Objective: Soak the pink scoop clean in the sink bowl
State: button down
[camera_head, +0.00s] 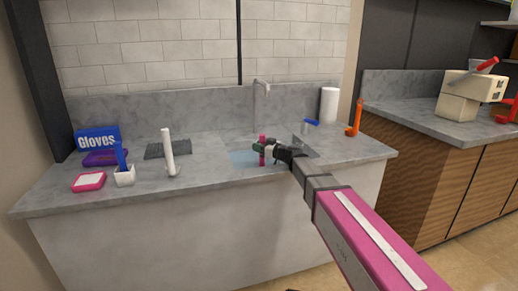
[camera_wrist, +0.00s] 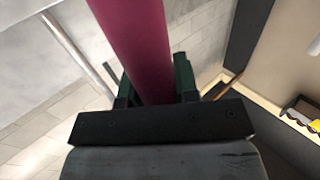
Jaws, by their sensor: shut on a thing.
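My gripper (camera_head: 264,149) is over the sink bowl (camera_head: 240,158) in the head view. It is shut on the pink scoop (camera_head: 262,157), which stands roughly upright between the fingers. In the wrist view the scoop's handle (camera_wrist: 137,45) runs from the top edge down between the dark green fingers. The scoop's lower end is at the bluish water in the bowl; I cannot tell how deep it reaches. The grey faucet (camera_head: 262,92) rises behind the bowl. A blue lever (camera_head: 312,122) is to the right of the faucet.
A paper roll (camera_head: 328,105) and an orange-red item (camera_head: 355,119) stand at right.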

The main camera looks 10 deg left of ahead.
notch_tip(320, 180, up, 13)
jog(key=shift+r, duration=0.15)
dwell(1.4)
dwell(0.4)
